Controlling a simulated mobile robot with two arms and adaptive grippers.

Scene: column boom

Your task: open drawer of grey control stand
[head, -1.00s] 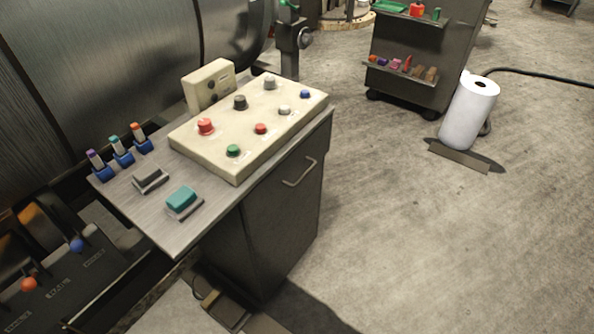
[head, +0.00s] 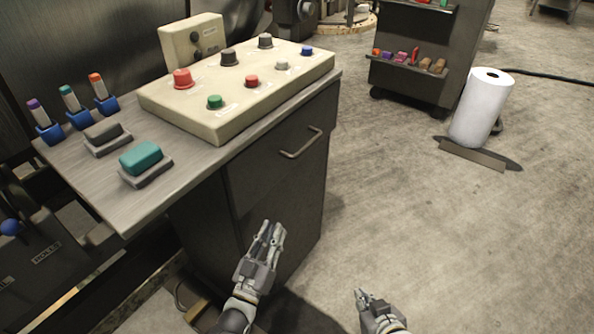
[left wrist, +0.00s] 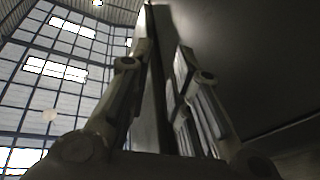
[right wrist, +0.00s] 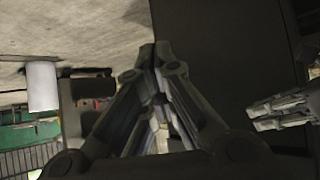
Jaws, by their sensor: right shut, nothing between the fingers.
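The grey control stand (head: 262,209) stands at left centre in the head view. Its upper drawer front (head: 270,158) looks shut, with a bar handle (head: 301,143) on it. My left gripper (head: 273,228) is in front of the stand, below the handle and apart from it. Its fingers are spread with nothing seen between them, as the left wrist view (left wrist: 163,45) shows too. My right gripper (head: 366,294) is lower and further right, over the floor, shut and empty. The right wrist view shows its fingertips together (right wrist: 154,55), with a dark panel beyond.
A cream button panel (head: 240,92), a teal block (head: 141,156) and several marker-like items are on the stand's top. A tool cart (head: 415,85) and a white roll (head: 480,110) stand behind at right. The floor right of the stand is clear.

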